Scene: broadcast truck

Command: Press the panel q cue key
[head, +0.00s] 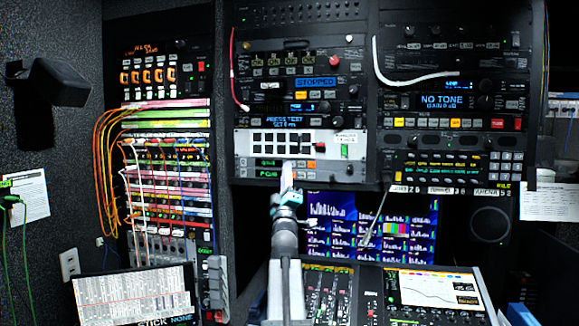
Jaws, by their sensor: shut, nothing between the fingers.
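My gripper (288,168) is shut and empty, pointing up at the middle rack in the head view. Its tip overlaps the lower edge of a white-faced panel (242,144) with rows of black square keys. Just below are two dark strips with green lettering, the upper one (268,162) and the lower one (269,174), with small white and orange keys beside them. The lettering is too small to read surely, so I cannot tell which key is the panel q cue key. My gripper hides part of these strips. I cannot tell whether it touches anything.
Monitors (370,225) glow behind my arm, below the rack. A console with a screen (437,287) stands at the lower right. A patch bay with orange cables (103,150) is at left. A white cable (378,70) loops on the right rack. A dark box (55,82) juts from the left wall.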

